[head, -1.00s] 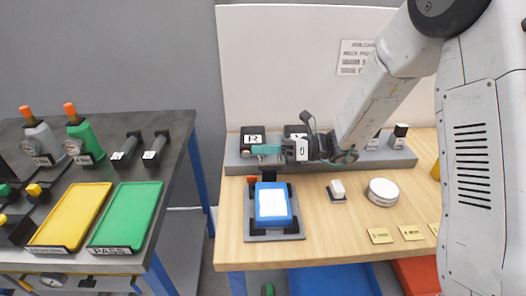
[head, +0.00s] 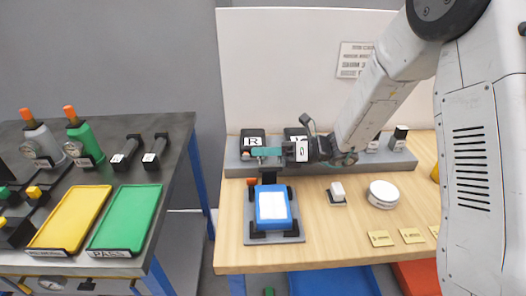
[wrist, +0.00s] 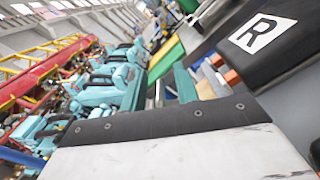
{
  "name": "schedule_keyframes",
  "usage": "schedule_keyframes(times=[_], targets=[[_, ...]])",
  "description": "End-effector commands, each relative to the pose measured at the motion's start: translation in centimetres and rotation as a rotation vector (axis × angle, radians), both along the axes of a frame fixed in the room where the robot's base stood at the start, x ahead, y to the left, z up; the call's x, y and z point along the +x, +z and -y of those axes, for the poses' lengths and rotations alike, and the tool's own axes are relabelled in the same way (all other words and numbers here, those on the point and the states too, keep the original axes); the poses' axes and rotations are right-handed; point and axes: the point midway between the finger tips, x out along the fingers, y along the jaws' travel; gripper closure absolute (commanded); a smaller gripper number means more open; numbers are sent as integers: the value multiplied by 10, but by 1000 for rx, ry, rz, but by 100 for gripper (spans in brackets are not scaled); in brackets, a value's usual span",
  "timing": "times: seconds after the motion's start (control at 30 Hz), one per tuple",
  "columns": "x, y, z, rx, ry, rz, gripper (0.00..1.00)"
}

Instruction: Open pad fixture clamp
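The pad fixture (head: 290,239) is a grey plate on the near left of the wooden bench, holding a blue block with a white pad (head: 272,205) on top. Its clamp shows as a dark upright part (head: 268,178) at the back, with an orange tip (head: 251,181) to its left. Whether the clamp is shut is too small to tell. My gripper (head: 268,151), with teal fingers, hangs above and just behind the clamp, apparently apart from it. In the wrist view the teal fingers (wrist: 160,88) look spread with nothing between them. An orange part (wrist: 231,77) shows beyond the right finger.
A small white-topped block (head: 337,192) and a round white container (head: 383,193) stand right of the fixture. A dark table (head: 181,150) with yellow and green trays stands left, across a gap.

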Motion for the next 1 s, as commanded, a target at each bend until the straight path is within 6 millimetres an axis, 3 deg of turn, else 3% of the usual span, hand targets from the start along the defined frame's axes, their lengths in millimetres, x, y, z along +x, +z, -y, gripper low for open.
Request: schedule_keyframes(times=[0.17,0.53,0.9,0.93,1.0], targets=[[1,0,11,0,-2,0,69],[1,0,69,1,-3,0,69],[1,-1,79,0,0,0,69],[1,-1,79,0,0,0,72],[0,0,79,-3,3,4,92]])
